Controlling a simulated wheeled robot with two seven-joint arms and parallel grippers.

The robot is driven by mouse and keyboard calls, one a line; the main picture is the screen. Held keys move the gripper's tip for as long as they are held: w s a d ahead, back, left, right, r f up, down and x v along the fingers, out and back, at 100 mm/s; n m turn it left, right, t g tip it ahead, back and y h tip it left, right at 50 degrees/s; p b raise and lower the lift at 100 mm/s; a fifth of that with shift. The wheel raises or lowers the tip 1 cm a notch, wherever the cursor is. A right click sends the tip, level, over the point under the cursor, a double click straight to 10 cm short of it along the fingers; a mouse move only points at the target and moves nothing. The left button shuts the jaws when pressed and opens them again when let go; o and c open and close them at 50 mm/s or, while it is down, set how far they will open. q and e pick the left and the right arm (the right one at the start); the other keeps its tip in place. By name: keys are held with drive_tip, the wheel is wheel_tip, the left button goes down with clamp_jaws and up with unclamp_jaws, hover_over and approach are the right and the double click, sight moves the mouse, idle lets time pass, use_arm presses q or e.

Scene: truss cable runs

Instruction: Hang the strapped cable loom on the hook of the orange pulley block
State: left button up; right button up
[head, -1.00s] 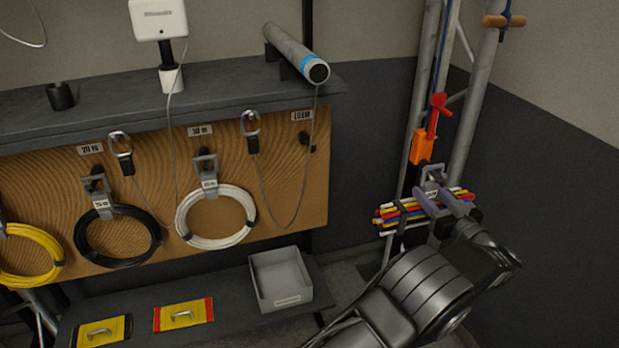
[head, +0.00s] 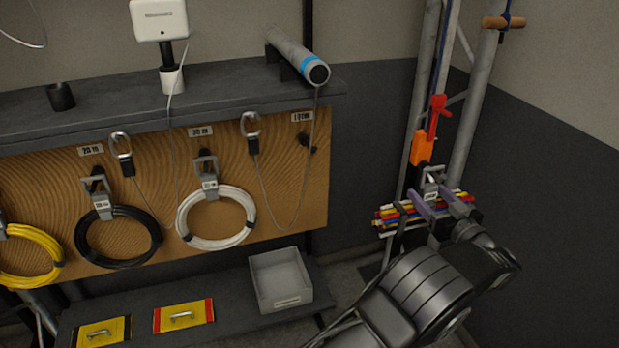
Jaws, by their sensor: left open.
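The cable loom (head: 389,217) is a bundle of red, yellow, blue and white cables at the truss on the right. A grey strap piece with a white label (head: 431,196) shows above its middle. The orange pulley block (head: 422,148), with a red part on top, hangs directly above. Its hook (head: 428,174) is small and partly covered by the strap, so I cannot tell how fully the strap sits on it. My left gripper (head: 438,203) is open, its two purple-grey fingers spread in front of the loom's middle and hiding part of it. My right gripper is out of view.
Truss poles (head: 474,110) stand behind the loom. A wooden board (head: 290,200) on the left carries yellow, black and white cable coils. A grey tray (head: 281,281) sits on the low bench. A grey cylinder (head: 297,55) lies on the upper shelf.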

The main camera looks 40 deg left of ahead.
use_arm(q)
drive_tip(key=v, duration=0.7)
drive_tip(key=shift+s+d+b, duration=0.25)
drive_tip(key=shift+d+b, duration=0.1)
drive_tip(key=shift+r, duration=0.1)
